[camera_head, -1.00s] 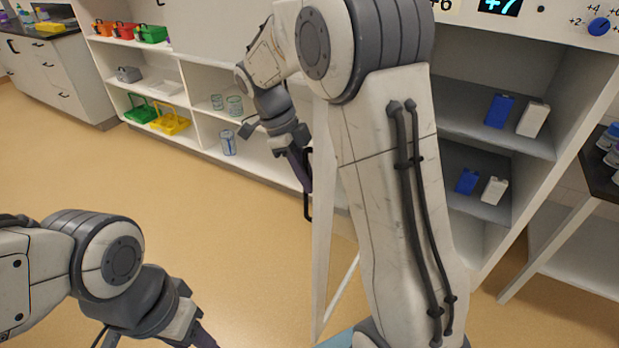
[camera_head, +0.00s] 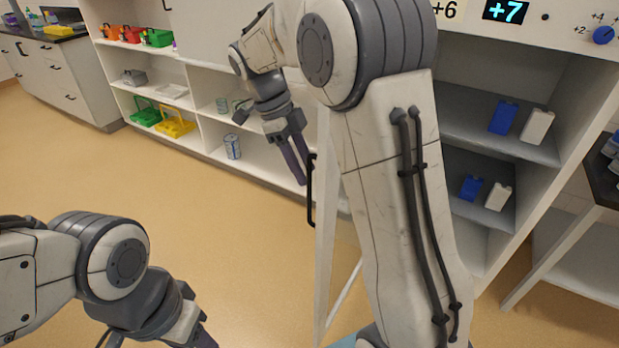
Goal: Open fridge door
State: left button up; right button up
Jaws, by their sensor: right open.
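The fridge (camera_head: 560,50) stands at the right, its inside with grey shelves in plain view. Its white door (camera_head: 325,220) is swung out and seen nearly edge-on, partly hidden behind my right arm. The black door handle (camera_head: 311,195) is an upright bar on the door's left side. My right gripper (camera_head: 301,168) is open, its dark fingers just left of the handle's upper part; I cannot tell whether they touch it. My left gripper (camera_head: 206,341) is at the bottom edge, mostly cut off, far from the door.
Blue packs (camera_head: 503,117) and white packs (camera_head: 537,126) stand on the fridge shelves. A low white shelf unit with baskets (camera_head: 175,122) and a can (camera_head: 232,147) runs along the back. A dark-topped bench is at the right. The floor at left is clear.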

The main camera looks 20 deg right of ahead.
jog(key=v, duration=0.6)
jog(key=shift+p, duration=0.4)
jog(key=shift+a, duration=0.1)
jog(key=s+a+n+t+y+p, duration=0.2)
jog(key=s+a+n+p, duration=0.2)
jog(key=s+a+n, duration=0.95)
jog(key=s+f+n+y+p, duration=0.1)
jog(key=s+n, duration=0.4)
jog(key=n, duration=0.5)
jog(key=s+a+f+n+t+y+p, duration=0.1)
jog(key=s+n+p, duration=0.2)
jog(key=s+n, duration=0.3)
jog(key=n, duration=0.4)
jog(key=shift+s+a+n, duration=0.25)
jog(key=shift+s+n, duration=0.05)
jog(key=shift+n, duration=0.05)
jog(key=shift+a, duration=0.1)
